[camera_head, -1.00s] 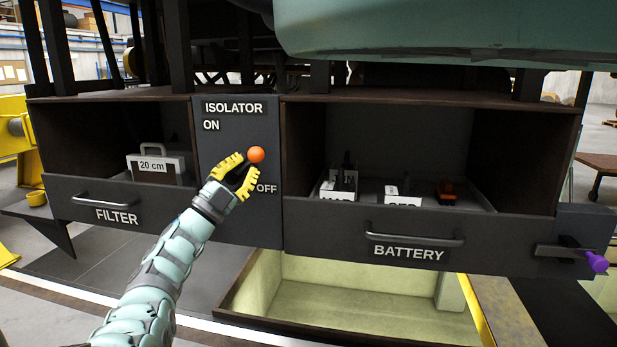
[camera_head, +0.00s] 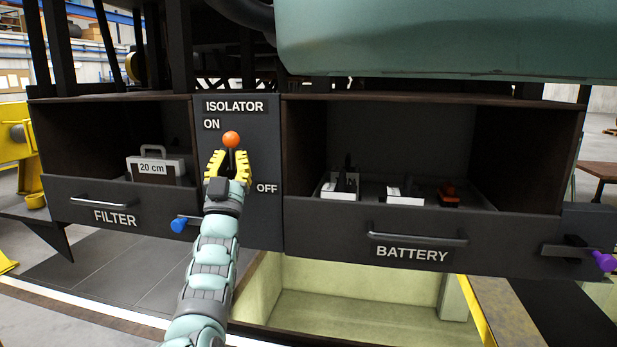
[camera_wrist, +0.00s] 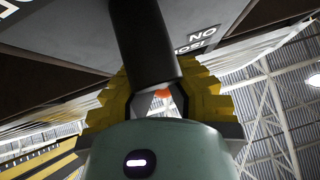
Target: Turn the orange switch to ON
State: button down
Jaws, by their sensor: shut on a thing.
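The orange switch (camera_head: 231,139) is a round orange knob on a dark lever, on the dark ISOLATOR panel (camera_head: 262,220). The knob stands right of and a little below the ON label (camera_head: 211,124), and up and left of the OFF label (camera_head: 267,188). My gripper (camera_head: 230,160) has its yellow fingers on both sides of the lever just below the knob and is shut on it. In the wrist view the dark lever (camera_wrist: 150,45) runs in between the fingers, and a bit of orange shows in the gap. The lever's base is hidden.
Left is the FILTER drawer (camera_head: 130,201) with a grey 20 cm case (camera_head: 156,168) above it. A blue knob (camera_head: 179,225) sits close to my arm's left. Right is the BATTERY drawer (camera_head: 340,232) with small items inside. A purple knob (camera_head: 604,261) sticks out far right.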

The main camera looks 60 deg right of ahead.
jog(key=shift+w+f+n+t+y, duration=0.1)
jog(key=shift+w+n+t+y, duration=0.1)
jog(key=shift+n+t+y, duration=0.3)
jog(key=c, duration=1)
grip_release()
jog(key=v, duration=1.2)
jog(key=shift+w, duration=0.1)
